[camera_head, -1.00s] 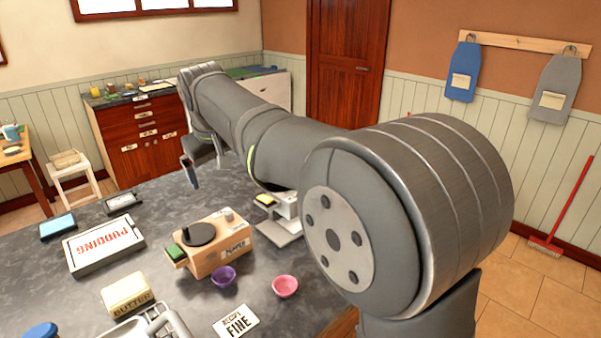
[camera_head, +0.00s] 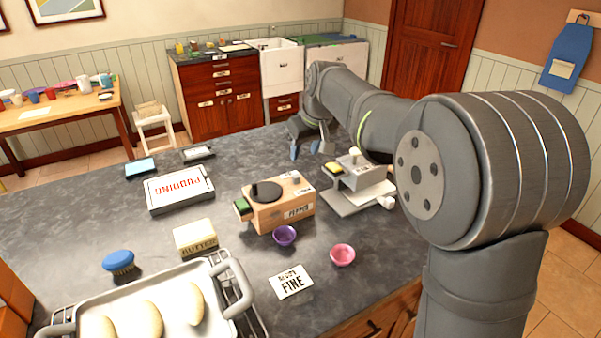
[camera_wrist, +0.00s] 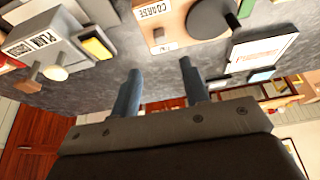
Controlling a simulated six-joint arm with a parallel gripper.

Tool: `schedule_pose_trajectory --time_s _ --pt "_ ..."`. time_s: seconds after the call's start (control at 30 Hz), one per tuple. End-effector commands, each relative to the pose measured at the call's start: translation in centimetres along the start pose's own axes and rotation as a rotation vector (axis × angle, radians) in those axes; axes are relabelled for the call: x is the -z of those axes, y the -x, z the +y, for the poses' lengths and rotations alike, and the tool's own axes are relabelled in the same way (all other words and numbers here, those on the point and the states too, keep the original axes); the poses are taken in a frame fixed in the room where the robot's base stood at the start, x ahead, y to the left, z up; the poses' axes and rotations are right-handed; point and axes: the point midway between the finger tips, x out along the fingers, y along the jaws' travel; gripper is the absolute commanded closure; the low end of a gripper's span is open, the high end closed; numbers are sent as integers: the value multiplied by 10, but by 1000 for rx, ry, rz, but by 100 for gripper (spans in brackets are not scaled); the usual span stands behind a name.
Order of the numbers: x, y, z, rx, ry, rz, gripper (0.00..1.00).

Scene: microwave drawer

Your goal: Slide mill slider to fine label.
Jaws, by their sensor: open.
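A wooden mill box (camera_head: 290,213) labelled PEPPER has a black disc (camera_head: 265,191) on top and a green block (camera_head: 242,208) at its left end. In the wrist view the wooden box (camera_wrist: 176,28) carries a COARSE label (camera_wrist: 153,10). A grey mill (camera_head: 350,185) with a yellow block (camera_head: 333,168) stands to its right; it also shows in the wrist view (camera_wrist: 40,48). A card reading FINE (camera_head: 291,283) lies in front. My gripper (camera_head: 309,150) is open and empty behind the mills; its parted fingers show in the wrist view (camera_wrist: 160,85).
Purple (camera_head: 285,235) and pink (camera_head: 342,254) bowls stand in front of the mills. A PUDDING box (camera_head: 178,189), butter (camera_head: 195,238), a blue brush (camera_head: 118,261) and a tray (camera_head: 120,303) occupy the left. Bare grey counter (camera_head: 80,215) lies between them.

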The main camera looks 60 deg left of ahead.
Motion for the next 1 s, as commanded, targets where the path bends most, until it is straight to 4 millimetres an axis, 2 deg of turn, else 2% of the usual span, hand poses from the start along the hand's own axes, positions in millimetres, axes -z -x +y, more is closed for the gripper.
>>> schedule_pose_trajectory --time_s 0.1,0.3,0.5,0.7,0.93,0.97,1.0 --pt "0 -28 0 1 0 -2 58" --pt "0 -70 0 1 0 -3 58" --pt "0 -98 0 0 0 0 58" --pt "0 -109 0 -1 0 1 58" --pt "1 -109 0 -1 0 1 58" --pt "1 -109 0 -1 0 1 60" --pt "1 -109 0 -1 0 1 68"
